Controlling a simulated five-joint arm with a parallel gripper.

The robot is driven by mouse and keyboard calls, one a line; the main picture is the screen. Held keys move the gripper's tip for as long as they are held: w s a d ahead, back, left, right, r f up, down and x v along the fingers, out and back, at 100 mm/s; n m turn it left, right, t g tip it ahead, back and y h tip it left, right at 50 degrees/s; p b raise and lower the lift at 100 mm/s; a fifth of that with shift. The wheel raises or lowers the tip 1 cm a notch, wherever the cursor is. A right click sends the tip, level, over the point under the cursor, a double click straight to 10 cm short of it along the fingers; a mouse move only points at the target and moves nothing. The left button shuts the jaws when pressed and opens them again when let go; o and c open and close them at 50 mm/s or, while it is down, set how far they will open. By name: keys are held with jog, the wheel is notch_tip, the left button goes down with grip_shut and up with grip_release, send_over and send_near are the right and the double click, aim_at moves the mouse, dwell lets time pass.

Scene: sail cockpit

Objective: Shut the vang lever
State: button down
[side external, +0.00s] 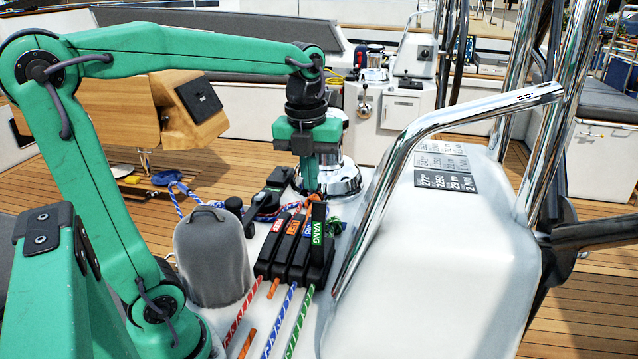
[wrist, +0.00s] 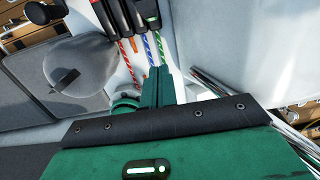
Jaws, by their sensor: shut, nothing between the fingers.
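The vang lever (side external: 318,212) is black with a green VANG label and stands raised at the right end of a bank of black rope clutches (side external: 288,258). The levers beside it, with red, orange and blue labels, lie lower. A green rope runs out below the vang clutch. In the wrist view the clutch bank is cut off at the top edge, with the green label (wrist: 153,20) at its right. My gripper (side external: 309,188) points down, shut and empty, above and seemingly behind the vang lever. Its fingers show in the wrist view (wrist: 158,75). I cannot tell whether they touch the lever.
A grey covered winch (side external: 212,255) stands left of the clutches. A chrome winch (side external: 340,178) is behind my gripper. A bent steel rail (side external: 385,195) and a white moulded housing (side external: 450,260) close off the right side. Coloured ropes (side external: 290,318) run toward the front.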

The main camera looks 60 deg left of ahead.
jog(key=w+a+f, duration=0.3)
jog(key=f, duration=0.6)
jog(key=shift+w+a+f, duration=0.1)
jog(key=shift+w+a, duration=0.1)
dwell(0.6)
